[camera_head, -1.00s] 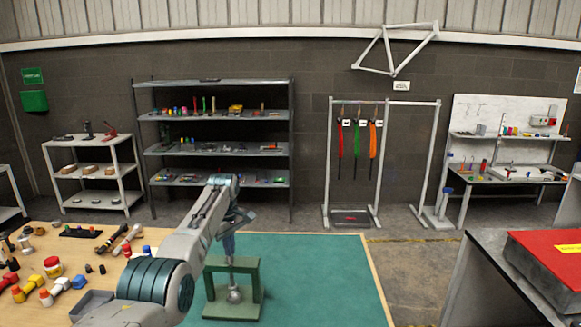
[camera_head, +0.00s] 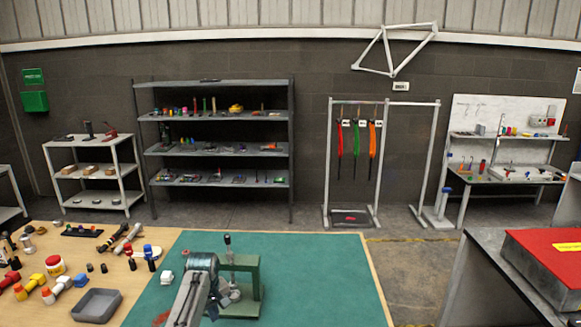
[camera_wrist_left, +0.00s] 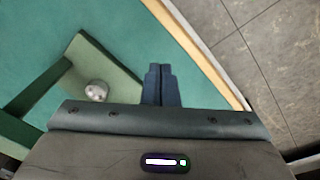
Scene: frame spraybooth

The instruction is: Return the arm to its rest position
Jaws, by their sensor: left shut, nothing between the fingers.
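My left arm (camera_head: 190,292) comes in from the bottom edge in the head view and is folded low over the green mat (camera_head: 310,275), in front of the green stand (camera_head: 255,280). My left gripper shows clearly in the left wrist view (camera_wrist_left: 161,84), its two dark blue fingers together and empty. The fingers are apart from the green stand in that view, where its base (camera_wrist_left: 100,70) and round metal part (camera_wrist_left: 97,91) lie to the left. The arm partly hides the stand in the head view. My right gripper is in neither view.
A grey tray (camera_head: 97,318) and several loose tools and parts lie on the wooden table (camera_head: 30,315) at left. The mat's right half is clear. A red-topped box (camera_head: 550,255) stands on a bench at right. Shelves (camera_head: 215,183) line the far wall.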

